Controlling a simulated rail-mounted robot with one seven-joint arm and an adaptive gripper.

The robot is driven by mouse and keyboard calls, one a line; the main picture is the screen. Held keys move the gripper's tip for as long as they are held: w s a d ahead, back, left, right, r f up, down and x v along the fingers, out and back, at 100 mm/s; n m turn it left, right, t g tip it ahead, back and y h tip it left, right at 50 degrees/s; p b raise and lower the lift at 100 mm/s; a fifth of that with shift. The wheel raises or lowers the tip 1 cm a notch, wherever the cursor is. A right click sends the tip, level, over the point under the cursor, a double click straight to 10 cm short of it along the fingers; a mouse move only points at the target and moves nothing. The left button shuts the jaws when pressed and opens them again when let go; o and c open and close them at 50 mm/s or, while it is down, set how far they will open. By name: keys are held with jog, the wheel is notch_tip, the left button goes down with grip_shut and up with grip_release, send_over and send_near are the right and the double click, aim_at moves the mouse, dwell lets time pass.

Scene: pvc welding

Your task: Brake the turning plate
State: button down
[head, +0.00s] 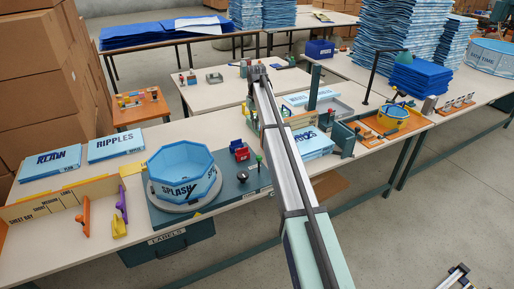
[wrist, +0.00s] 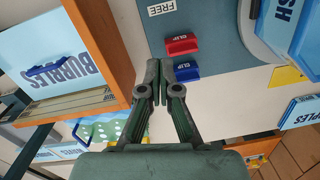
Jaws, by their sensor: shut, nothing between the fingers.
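The turning plate (head: 186,203) is a grey disc under a light blue octagonal pool marked SPLASH (head: 181,172), on a dark teal board at the front table. In the wrist view, the plate's grey curved edge (wrist: 262,42) shows at the upper right, with part of the blue pool (wrist: 288,22) on it. My gripper (wrist: 166,64) is shut and empty, left of the plate's edge, with its fingertips beside a blue clip. A FREE label (wrist: 161,8) shows at the top. A green-knobbed lever (head: 259,160) stands right of the plate; whether it is the brake is unclear.
A red clip (wrist: 182,45) and a blue clip (wrist: 182,70) lie near my fingertips. An orange-edged rack with a BUBBLES box (wrist: 53,62) stands close at left. In the head view, a label fence (head: 62,199) with coloured tools stands left of the plate.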

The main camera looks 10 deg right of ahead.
aim_at(259, 165)
jog(key=s+f+p, duration=0.4)
jog(key=f, duration=0.6)
jog(key=shift+s+f, duration=0.25)
jog(key=shift+f, duration=0.1)
jog(key=shift+d, duration=0.1)
